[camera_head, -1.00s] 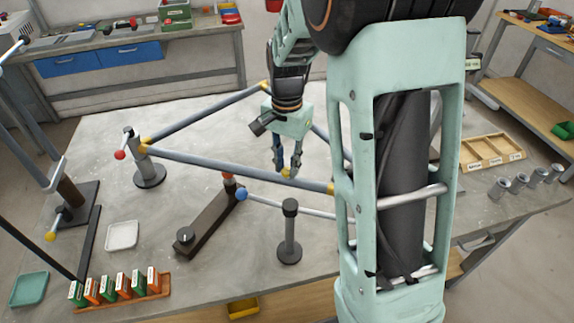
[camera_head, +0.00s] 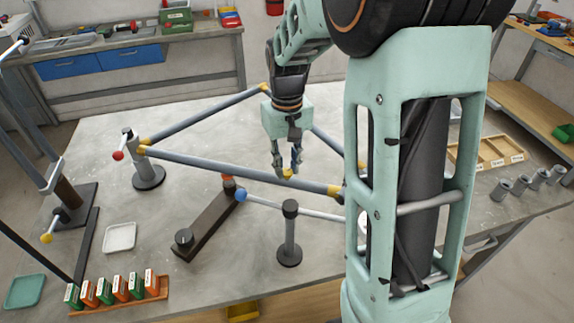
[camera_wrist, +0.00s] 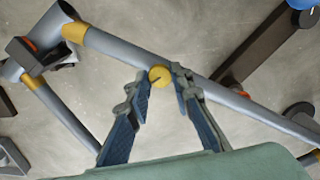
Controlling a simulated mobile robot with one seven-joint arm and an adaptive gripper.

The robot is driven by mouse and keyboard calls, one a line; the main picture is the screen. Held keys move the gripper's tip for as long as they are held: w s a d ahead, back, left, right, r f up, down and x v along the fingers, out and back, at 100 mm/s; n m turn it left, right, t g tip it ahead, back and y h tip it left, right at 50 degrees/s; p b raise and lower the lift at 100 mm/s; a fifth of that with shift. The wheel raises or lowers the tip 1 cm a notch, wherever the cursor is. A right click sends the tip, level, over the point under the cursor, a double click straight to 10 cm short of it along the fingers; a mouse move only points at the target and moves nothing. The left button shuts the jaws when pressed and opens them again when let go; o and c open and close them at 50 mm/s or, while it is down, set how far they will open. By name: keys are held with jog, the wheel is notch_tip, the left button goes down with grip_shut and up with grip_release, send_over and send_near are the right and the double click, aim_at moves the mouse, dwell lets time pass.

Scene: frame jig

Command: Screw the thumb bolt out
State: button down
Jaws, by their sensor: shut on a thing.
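The thumb bolt shows in the wrist view as a round yellow head (camera_wrist: 159,77) with a dark line across it. My gripper (camera_head: 286,168) points down over the long tube and is shut on the bolt head, with one blue-padded finger on each side. The fingertips also show in the wrist view (camera_wrist: 160,73). The bolt's shank and thread are hidden.
The tubes join at yellow collars, and a dark post (camera_head: 148,177) stands at the left corner. A white tray (camera_head: 119,238) lies at left. A wooden divided tray (camera_head: 487,150) stands at right.

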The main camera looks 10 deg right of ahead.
aim_at(287, 172)
jog(key=n, duration=0.4)
jog(key=shift+n, duration=0.3)
jog(key=shift+s+f+n, duration=0.1)
jog(key=shift+n, duration=2.2)
jog(key=c, duration=1.7)
grip_release()
notch_tip(287, 172, up, 12)
jog(key=shift+r, duration=0.1)
